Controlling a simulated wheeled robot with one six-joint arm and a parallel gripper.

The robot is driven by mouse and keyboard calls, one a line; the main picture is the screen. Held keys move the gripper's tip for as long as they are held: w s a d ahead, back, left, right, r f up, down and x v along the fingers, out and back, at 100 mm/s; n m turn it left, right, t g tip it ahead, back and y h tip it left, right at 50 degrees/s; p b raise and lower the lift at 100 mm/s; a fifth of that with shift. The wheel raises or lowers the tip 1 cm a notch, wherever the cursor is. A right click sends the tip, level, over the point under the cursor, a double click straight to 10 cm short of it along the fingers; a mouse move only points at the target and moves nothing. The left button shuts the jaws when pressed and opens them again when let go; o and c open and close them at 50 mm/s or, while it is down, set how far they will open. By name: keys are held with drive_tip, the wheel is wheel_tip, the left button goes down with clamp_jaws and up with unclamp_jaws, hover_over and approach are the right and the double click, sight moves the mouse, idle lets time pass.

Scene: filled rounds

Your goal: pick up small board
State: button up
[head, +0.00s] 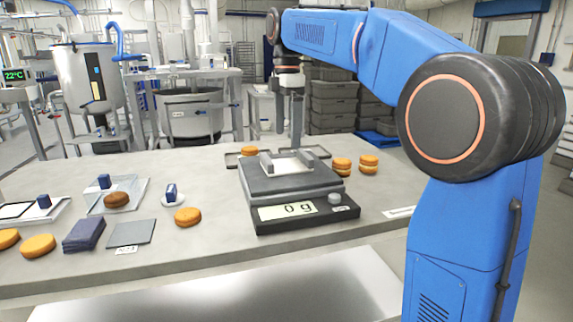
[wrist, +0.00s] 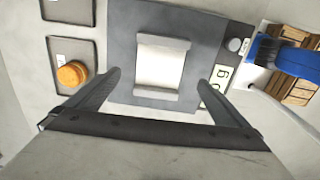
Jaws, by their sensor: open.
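My gripper (head: 288,135) points down at the far side of the scale. In the wrist view my gripper (wrist: 160,82) is open, its fingers spread wide on either side of a pale piece with raised ends (wrist: 160,66) on the scale; nothing is held. That pale piece also shows on the scale in the head view (head: 288,164). A thin grey square board (head: 131,233) lies flat at the table's front left, with a label before it. I cannot tell for certain which of these is the small board.
The grey scale (head: 297,195) reads 0 g. Dark-rimmed trays (head: 234,160) lie behind it, one with a round (wrist: 72,73). Stacked rounds (head: 369,163) stand to its right. A dark stack (head: 84,235) and a clear tray (head: 136,187) are at left. The table's front middle is clear.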

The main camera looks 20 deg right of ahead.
sight(286, 165)
drive_tip(key=shift+a+f, duration=0.15)
drive_tip(key=shift+f, duration=3.7)
drive_tip(key=c, duration=1.2)
